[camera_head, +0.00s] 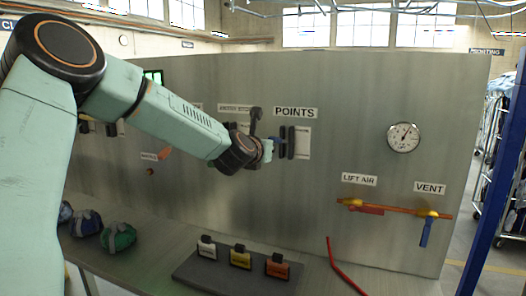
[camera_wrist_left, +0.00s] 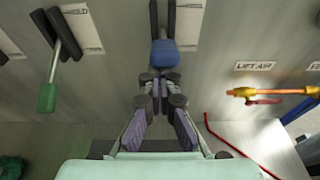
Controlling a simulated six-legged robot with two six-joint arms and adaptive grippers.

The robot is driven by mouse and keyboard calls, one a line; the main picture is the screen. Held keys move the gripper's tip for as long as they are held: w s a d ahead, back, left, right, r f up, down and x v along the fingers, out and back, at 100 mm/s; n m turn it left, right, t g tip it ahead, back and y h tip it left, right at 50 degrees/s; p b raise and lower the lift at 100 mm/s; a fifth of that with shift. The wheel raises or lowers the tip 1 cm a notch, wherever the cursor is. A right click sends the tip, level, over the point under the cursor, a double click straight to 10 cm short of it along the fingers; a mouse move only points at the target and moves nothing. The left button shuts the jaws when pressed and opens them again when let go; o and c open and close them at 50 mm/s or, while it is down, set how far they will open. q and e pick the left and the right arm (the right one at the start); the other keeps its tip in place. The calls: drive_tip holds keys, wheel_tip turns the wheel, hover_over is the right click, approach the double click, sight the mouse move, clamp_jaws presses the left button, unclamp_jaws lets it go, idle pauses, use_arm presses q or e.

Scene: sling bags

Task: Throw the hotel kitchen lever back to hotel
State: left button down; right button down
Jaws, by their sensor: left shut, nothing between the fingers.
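A lever with a blue grip (camera_wrist_left: 165,53) stands out from a dark slotted mount on the panel, just ahead of my left gripper (camera_wrist_left: 158,80) in the left wrist view. In the head view my left gripper (camera_head: 268,150) is at the panel beside the mount (camera_head: 288,142) under the POINTS sign (camera_head: 295,112). Its fingers are shut with nothing between them, close below the blue grip; contact cannot be told. A lever with a green grip (camera_wrist_left: 47,97) hangs from another mount to the left. The small plate lettering is unreadable, so I cannot tell which lever is named hotel kitchen.
A gauge (camera_head: 404,137) and an orange pipe with valves (camera_head: 395,208) are on the panel's right. A dark block with three tagged pieces (camera_head: 238,262), a red rod (camera_head: 342,266) and blue and green bundles (camera_head: 118,237) are on the bench below.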

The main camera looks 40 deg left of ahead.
use_arm(q)
drive_tip(key=shift+w+r, duration=0.25)
drive_tip(key=shift+r, duration=0.25)
drive_tip(key=shift+w+r, duration=0.2)
drive_tip(key=shift+r, duration=0.25)
drive_tip(key=shift+d+r, duration=0.25)
drive_tip(key=shift+r, duration=0.05)
use_arm(e)
drive_tip(key=shift+s+d+f, duration=0.1)
drive_tip(key=shift+s+f, duration=0.05)
drive_tip(key=shift+s, duration=0.2)
use_arm(q)
drive_tip(key=shift+a+r, duration=0.1)
drive_tip(key=shift+a, duration=0.05)
